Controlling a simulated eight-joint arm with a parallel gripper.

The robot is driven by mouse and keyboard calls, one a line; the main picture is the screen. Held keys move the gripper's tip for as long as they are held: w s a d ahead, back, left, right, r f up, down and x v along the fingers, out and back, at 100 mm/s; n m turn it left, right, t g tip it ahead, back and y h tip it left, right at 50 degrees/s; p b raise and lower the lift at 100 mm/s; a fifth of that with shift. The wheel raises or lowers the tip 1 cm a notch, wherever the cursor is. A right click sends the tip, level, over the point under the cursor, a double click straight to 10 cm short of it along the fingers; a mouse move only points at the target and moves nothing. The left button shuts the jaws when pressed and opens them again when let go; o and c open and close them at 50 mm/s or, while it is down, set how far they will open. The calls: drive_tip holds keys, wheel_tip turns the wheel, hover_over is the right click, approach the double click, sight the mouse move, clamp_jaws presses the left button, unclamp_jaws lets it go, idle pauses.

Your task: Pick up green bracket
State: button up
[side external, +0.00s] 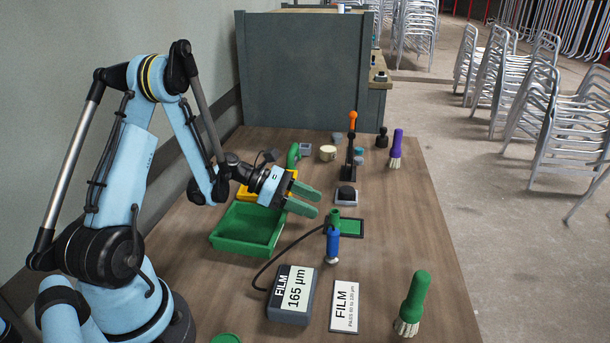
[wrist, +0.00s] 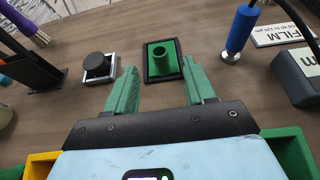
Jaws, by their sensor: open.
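The green bracket (wrist: 161,54) is a square green plate with a short upright hollow tube, lying in a black-rimmed square tray (wrist: 148,74). In the side view the bracket (side external: 351,227) is right of my gripper, its tube partly behind the blue probe. My gripper (side external: 318,202) has two green fingers, open and empty, above the table and pointing right. In the wrist view my gripper (wrist: 160,82) has its fingers spread on either side below the bracket, with a gap to it.
A blue probe (side external: 333,243) stands close to the bracket, cabled to a gauge reading 165 µm (side external: 291,296). A black knob (side external: 346,193) on a pale base sits behind. A green bin (side external: 245,232) and yellow bin (side external: 285,186) are left. A green-handled brush (side external: 414,300) stands front right.

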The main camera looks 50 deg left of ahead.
sight(335, 211)
drive_tip(key=shift+x, duration=3.5)
drive_tip(key=shift+c, duration=0.5)
clamp_jaws()
